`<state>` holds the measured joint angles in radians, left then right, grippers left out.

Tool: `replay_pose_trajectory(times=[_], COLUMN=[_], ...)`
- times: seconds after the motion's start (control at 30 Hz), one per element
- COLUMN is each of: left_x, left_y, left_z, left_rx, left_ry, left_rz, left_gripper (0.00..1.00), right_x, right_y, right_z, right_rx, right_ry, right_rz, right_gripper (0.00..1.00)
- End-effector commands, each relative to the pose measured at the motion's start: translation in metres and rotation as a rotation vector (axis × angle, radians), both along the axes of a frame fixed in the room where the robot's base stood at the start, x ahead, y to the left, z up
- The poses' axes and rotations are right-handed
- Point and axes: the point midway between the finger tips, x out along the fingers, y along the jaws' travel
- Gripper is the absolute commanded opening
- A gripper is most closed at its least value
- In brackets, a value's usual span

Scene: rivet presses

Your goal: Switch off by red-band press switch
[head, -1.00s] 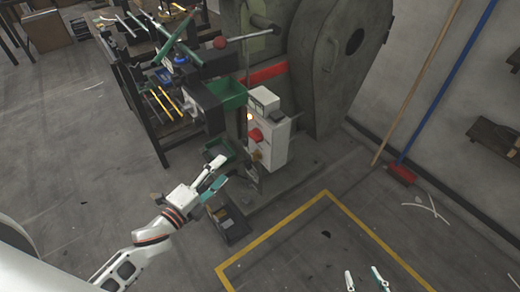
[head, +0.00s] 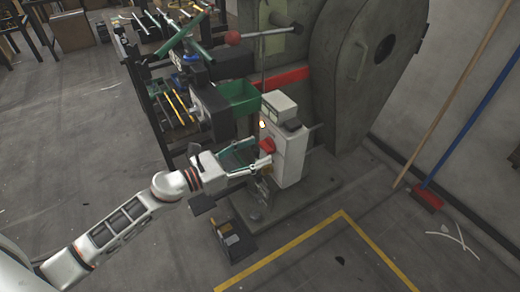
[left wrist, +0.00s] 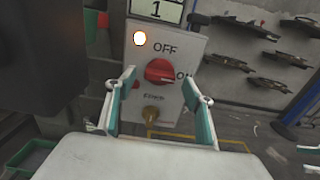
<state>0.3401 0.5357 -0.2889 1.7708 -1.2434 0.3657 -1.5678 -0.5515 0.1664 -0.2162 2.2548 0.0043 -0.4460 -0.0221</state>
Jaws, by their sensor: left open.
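The press with the red band (head: 285,77) stands at the centre of the head view. Its white switch box (head: 291,155) is on its front, with a red rotary knob (head: 267,145). In the left wrist view the red knob (left wrist: 159,71) sits below the word OFF (left wrist: 165,49), with ON at its right; its handle looks roughly level, towards ON. A lamp (left wrist: 140,38) glows at upper left. My left gripper (head: 259,153) is open and empty in front of the box, its fingers (left wrist: 158,84) framing the knob from either side. Contact cannot be told.
A brass-coloured part (left wrist: 152,112) sits below the knob. A dark crate (head: 234,241) is on the floor below. A workbench with tools (head: 175,105) stands left. Floor at right is mostly clear.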

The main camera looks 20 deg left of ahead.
Motion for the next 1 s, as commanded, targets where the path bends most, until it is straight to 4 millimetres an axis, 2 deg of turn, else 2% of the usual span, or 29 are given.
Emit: replay_pose_trajectory(times=[0.2,0.5,0.53,0.67,1.0], left_x=[0.015,0.017,0.017,0.017,0.017], left_y=[-0.012,-0.013,-0.013,-0.013,-0.013], left_z=[0.000,-0.001,-0.001,-0.001,0.000], left_rx=[-0.001,-0.002,-0.002,-0.002,-0.021], left_ry=[0.001,0.003,0.003,0.003,0.017], left_rz=[0.001,0.001,0.001,0.001,0.001], left_gripper=[0.53,0.53,0.48,0.14,0.14], right_x=[0.000,-0.003,-0.003,-0.003,0.000], right_y=[-0.001,-0.001,-0.001,-0.001,-0.001], right_z=[-0.001,-0.006,-0.006,-0.006,0.001], right_rx=[0.000,-0.002,-0.002,-0.002,-0.001], right_ry=[0.001,0.011,0.011,0.011,-0.001], right_rz=[-0.002,-0.002,-0.002,-0.003,-0.003], right_gripper=[0.40,0.40,0.40,0.40,0.40])
